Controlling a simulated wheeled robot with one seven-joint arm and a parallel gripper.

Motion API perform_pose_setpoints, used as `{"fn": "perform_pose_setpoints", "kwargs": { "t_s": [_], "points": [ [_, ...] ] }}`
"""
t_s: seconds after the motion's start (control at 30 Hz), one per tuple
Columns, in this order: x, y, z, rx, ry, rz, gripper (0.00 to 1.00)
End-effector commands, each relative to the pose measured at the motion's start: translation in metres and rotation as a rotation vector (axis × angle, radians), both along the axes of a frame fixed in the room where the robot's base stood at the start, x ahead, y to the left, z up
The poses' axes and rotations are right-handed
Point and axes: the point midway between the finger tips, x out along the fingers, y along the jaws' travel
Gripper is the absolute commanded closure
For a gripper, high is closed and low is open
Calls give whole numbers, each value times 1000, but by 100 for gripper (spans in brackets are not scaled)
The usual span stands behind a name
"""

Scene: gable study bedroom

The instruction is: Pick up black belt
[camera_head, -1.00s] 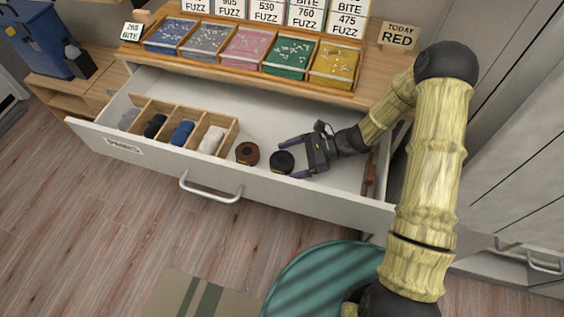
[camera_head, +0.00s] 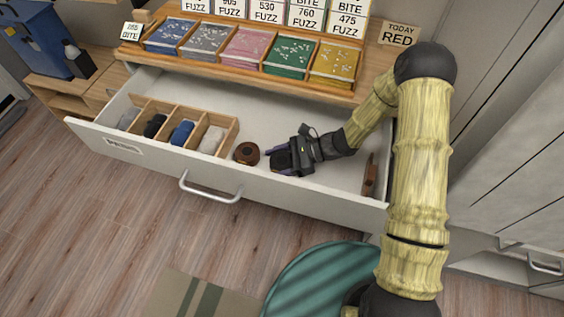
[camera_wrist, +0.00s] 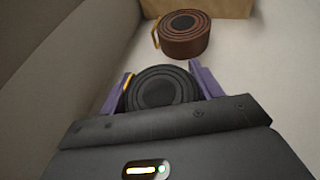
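The black belt (camera_head: 280,160) is a rolled coil on the floor of the open drawer (camera_head: 340,192). In the wrist view the black belt (camera_wrist: 160,88) lies between the two purple fingers of my gripper (camera_wrist: 162,86). A finger stands on each side of the coil, close to it, and I cannot tell whether both touch it. In the head view my gripper (camera_head: 282,161) reaches in from the right, low in the drawer, and partly covers the belt. The fingers are apart around the belt.
A brown rolled belt (camera_head: 246,153) lies just left of the black one, also in the wrist view (camera_wrist: 184,34). A wooden divider (camera_head: 228,142) with rolled socks is farther left. A brown item (camera_head: 370,178) lies at the drawer's right end. The drawer's front wall is close to my gripper.

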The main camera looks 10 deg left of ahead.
Motion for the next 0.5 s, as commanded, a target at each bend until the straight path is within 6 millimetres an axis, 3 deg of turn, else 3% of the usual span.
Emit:
{"fn": "perform_pose_setpoints", "kwargs": {
  "t_s": [0.03, 0.1, 0.5],
  "points": [
    [0, 0, 0, 0, 0, 0, 48],
    [0, 0, 0, 0, 0, 0, 62],
    [1, 0, 9, 1, -2, -1, 63]
  ]
}}
